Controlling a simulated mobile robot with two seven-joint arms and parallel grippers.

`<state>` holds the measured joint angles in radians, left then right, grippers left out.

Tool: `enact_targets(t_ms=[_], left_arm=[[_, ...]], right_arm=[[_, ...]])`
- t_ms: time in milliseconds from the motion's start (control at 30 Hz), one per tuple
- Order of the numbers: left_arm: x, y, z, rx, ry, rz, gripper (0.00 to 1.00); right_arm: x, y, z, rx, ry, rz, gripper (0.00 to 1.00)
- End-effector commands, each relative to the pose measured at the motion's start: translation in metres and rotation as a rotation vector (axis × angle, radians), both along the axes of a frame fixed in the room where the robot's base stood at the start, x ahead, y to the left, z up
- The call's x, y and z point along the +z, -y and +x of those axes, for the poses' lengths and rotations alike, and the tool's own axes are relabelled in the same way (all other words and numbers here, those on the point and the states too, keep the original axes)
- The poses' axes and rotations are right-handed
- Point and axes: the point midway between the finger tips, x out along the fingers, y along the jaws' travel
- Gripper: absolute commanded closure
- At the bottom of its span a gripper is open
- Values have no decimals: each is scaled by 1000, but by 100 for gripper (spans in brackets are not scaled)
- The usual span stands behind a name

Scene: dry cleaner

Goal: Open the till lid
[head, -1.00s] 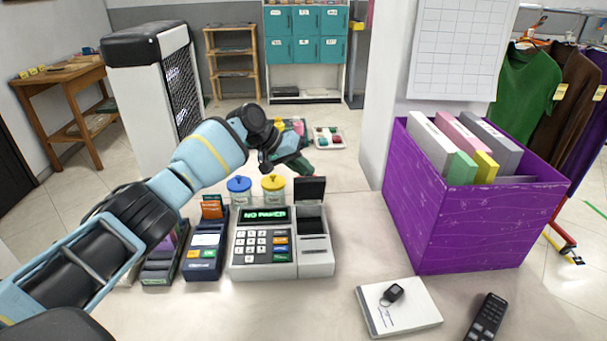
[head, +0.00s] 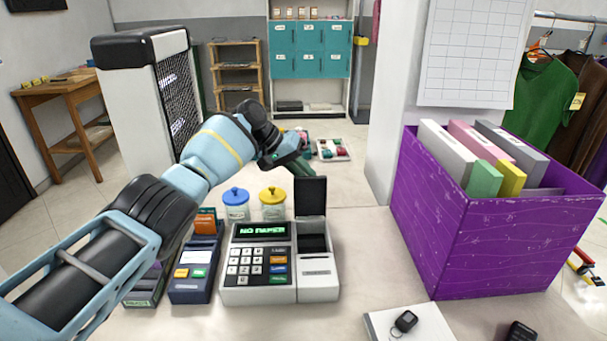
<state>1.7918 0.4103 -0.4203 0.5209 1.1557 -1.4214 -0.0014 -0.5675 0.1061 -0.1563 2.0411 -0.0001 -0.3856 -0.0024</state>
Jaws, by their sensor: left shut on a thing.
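The till (head: 258,262) stands on the counter with a lit "NO PAPER" display and keypad. Its dark lid (head: 311,196) stands roughly upright at the back of the right-hand section, and the dark compartment (head: 313,243) below it is uncovered. My left arm comes in from the left and passes behind the till. My left gripper (head: 300,170) is at the lid's upper left edge and is shut on the lid; the contact is small and partly hidden. My right gripper is out of view.
A purple box (head: 475,235) of folders stands right. A notepad (head: 380,322) with a key fob (head: 405,321) lies in front.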

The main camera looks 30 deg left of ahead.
Motion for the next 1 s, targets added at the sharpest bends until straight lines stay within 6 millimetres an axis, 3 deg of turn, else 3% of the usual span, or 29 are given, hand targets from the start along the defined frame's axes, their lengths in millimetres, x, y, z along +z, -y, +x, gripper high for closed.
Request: enact_targets(t_ms=[500,533,667,1000], left_arm=[[-4,-8,2,17,2,10,100],[-4,-8,2,17,1,10,81],[-3,-7,1,15,1,9,64],[-2,-4,1,9,2,5,63]], right_arm=[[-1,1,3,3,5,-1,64],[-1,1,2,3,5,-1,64],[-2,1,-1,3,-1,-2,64],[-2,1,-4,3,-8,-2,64]])
